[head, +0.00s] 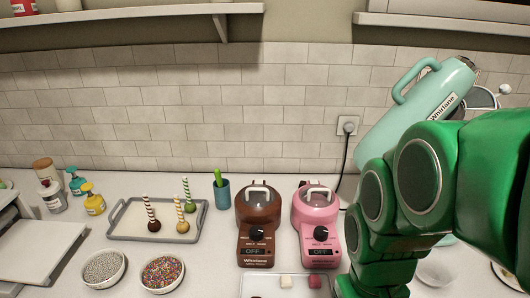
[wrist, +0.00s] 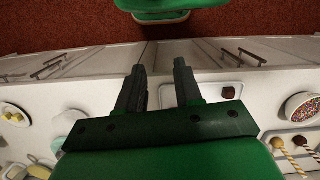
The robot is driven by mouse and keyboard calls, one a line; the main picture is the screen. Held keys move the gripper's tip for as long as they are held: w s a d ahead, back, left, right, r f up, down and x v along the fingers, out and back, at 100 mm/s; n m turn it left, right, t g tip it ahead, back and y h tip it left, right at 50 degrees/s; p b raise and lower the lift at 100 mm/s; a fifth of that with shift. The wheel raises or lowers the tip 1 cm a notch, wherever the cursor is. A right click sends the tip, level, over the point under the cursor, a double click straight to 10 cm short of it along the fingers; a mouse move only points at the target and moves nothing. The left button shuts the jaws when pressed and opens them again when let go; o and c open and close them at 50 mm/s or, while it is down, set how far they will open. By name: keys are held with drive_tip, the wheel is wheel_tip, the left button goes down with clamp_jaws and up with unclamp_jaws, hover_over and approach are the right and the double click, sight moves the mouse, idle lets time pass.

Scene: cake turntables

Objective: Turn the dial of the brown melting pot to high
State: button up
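The brown melting pot (head: 258,205) stands on the counter in the middle of the head view, with a clear lid and pale handle. Its black dial (head: 257,233) is on the front, above a display reading OFF. The melting pot cannot be made out in the wrist view. My gripper (wrist: 160,66) shows in the wrist view with its two dark fingers apart and nothing between them. It is over the counter's front edge, away from the brown pot. In the head view my green arm is at the right and the fingers are not visible.
A similar pink melting pot (head: 318,212) stands close on the right, also reading OFF. A tray with small blocks (head: 268,286) lies in front. A teal mixer (head: 415,110) stands right, partly behind my arm. Sprinkle bowls (head: 162,273) and a cake-pop tray (head: 122,236) are left.

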drive_tip(key=o, duration=0.3)
drive_tip(key=w+a+n, duration=0.3)
drive_tip(key=w+n, duration=0.3)
drive_tip(key=w, duration=0.1)
drive_tip(key=w+a+r+n+t, duration=0.1)
drive_tip(key=w+a+n, duration=0.2)
drive_tip(key=w+n, duration=0.3)
drive_tip(key=shift+w+a+r, duration=0.25)
drive_tip(key=shift+w+a, duration=0.15)
drive_tip(key=shift+w, duration=0.75)
drive_tip(key=n+t, duration=0.1)
drive_tip(key=n, duration=1)
hover_over(257, 230)
drive_tip(key=s, duration=0.1)
drive_tip(key=f, duration=0.3)
drive_tip(key=shift+d+f, duration=0.25)
drive_tip(key=shift+f, duration=0.15)
drive_tip(key=shift+w+a+f+n, duration=0.15)
drive_tip(key=shift+w+n, duration=0.1)
drive_tip(key=shift+n, duration=0.05)
drive_tip(key=shift+w+a+f, duration=0.1)
drive_tip(key=shift+f, duration=1.8)
drive_tip(key=shift+w+f, duration=0.1)
drive_tip(key=shift+f, duration=1.8)
drive_tip(key=shift+c, duration=0.2)
drive_tip(key=c, duration=0.7)
